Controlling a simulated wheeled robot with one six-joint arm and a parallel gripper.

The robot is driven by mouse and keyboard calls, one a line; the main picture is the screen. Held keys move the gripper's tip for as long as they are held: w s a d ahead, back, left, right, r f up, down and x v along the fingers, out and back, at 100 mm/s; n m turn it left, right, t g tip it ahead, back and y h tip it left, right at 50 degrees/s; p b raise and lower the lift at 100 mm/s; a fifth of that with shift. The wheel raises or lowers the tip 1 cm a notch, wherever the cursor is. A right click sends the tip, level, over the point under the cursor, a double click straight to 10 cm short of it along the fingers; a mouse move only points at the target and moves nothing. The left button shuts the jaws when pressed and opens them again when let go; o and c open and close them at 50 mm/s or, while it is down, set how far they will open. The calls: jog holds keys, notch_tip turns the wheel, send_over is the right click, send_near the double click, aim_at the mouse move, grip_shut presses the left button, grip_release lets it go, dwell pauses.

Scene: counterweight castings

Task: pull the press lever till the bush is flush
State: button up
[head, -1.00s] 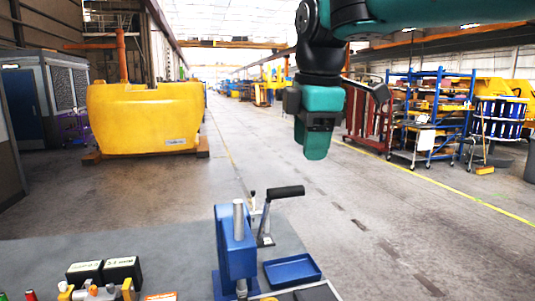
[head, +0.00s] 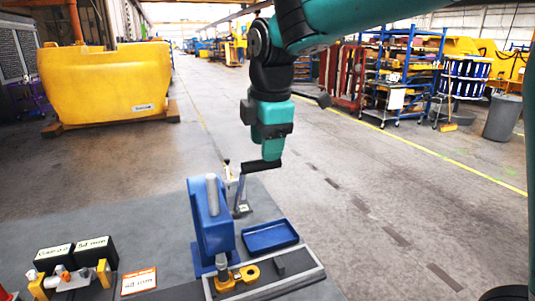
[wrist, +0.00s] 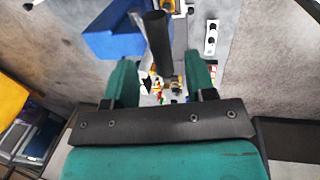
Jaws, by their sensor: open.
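The blue press (head: 210,222) stands on the grey bench with its grey ram post upright. Its lever (head: 240,190) rises on the right side to a black handle (head: 262,166). My gripper (head: 266,158) points down right at the handle. In the wrist view the open fingers (wrist: 163,80) stand on either side of the black handle (wrist: 157,42), with gaps showing; the handle is not gripped. A small brass-coloured part (head: 222,268) sits under the press; I cannot tell how deep the bush is seated.
A blue tray (head: 270,236) lies right of the press. Black labelled boxes (head: 75,257), an orange-edged card (head: 138,281) and small parts lie at the left. A yellow casting (head: 105,82) stands on the floor behind. The floor to the right is open.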

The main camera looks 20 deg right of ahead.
jog(key=shift+w+f+p, duration=0.15)
jog(key=shift+w+f, duration=0.05)
jog(key=shift+f, duration=0.8)
jog(key=shift+w+f+p, duration=0.15)
jog(key=shift+w+f, duration=0.05)
jog(key=shift+f, duration=0.8)
jog(key=shift+d, duration=0.1)
grip_shut()
